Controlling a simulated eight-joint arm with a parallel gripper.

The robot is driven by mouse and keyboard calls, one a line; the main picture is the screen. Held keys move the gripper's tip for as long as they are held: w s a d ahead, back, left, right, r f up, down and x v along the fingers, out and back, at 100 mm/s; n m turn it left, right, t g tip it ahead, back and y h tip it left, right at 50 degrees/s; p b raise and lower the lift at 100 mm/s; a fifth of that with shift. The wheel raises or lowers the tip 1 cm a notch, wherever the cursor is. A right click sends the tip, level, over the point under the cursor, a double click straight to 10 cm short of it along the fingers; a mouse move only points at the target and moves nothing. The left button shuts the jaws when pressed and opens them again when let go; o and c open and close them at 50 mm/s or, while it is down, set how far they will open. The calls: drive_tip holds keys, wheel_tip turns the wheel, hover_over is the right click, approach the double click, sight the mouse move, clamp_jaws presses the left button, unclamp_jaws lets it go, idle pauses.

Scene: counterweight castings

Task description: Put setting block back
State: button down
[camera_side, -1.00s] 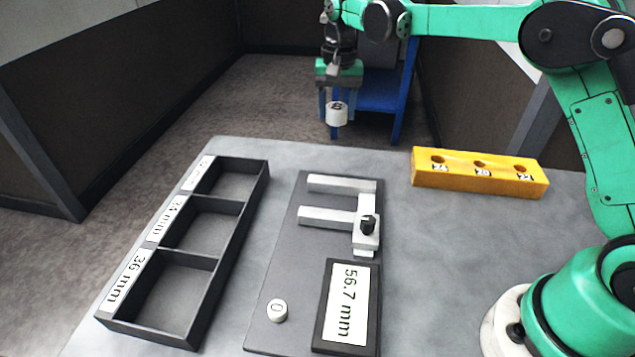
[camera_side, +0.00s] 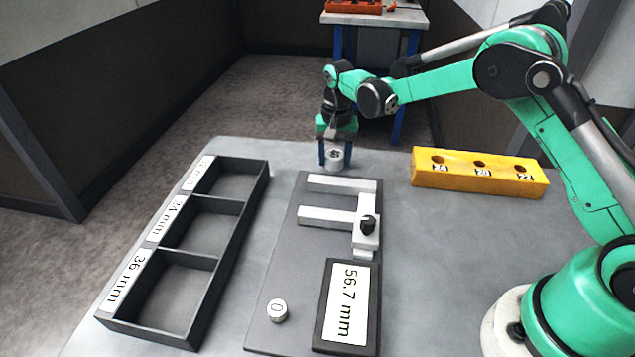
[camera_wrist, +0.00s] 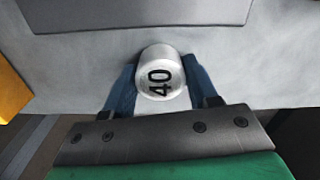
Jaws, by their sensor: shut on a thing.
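My gripper (camera_side: 335,152) is shut on a short silver cylinder (camera_side: 335,161) near the table's back edge, just behind the measuring gauge. The side view does not settle whether the cylinder touches the table. In the wrist view the cylinder (camera_wrist: 160,75) sits between the two blue fingers, its end face marked 40. It is the only loose piece that could be the setting block. The gauge has two pale jaws (camera_side: 328,217) standing apart with nothing between them, and its display (camera_side: 346,303) reads 56.7 mm.
A black three-compartment tray (camera_side: 205,262) with mm labels stands empty at left. A yellow block (camera_side: 452,181) with three numbered holes lies at back right. A round 0 button (camera_side: 277,310) sits on the gauge plate. Grey table is bare between gauge and yellow block.

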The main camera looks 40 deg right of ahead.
sight(335, 154)
drive_tip(key=shift+c, duration=1.2)
unclamp_jaws()
drive_tip(key=s+r+n+t, duration=0.1)
drive_tip(key=s+r, duration=0.1)
drive_tip(key=r, duration=0.6)
drive_tip(key=s+r+n+t, duration=0.1)
drive_tip(key=s+r, duration=0.1)
drive_tip(key=r, duration=0.6)
drive_tip(key=s+a+f+n+t, duration=0.1)
drive_tip(key=s+n+t, duration=0.4)
drive_tip(key=s, duration=0.9)
drive_tip(key=shift+s+a+f, duration=0.2)
drive_tip(key=shift+a+f, duration=0.15)
drive_tip(key=shift+f, duration=0.45)
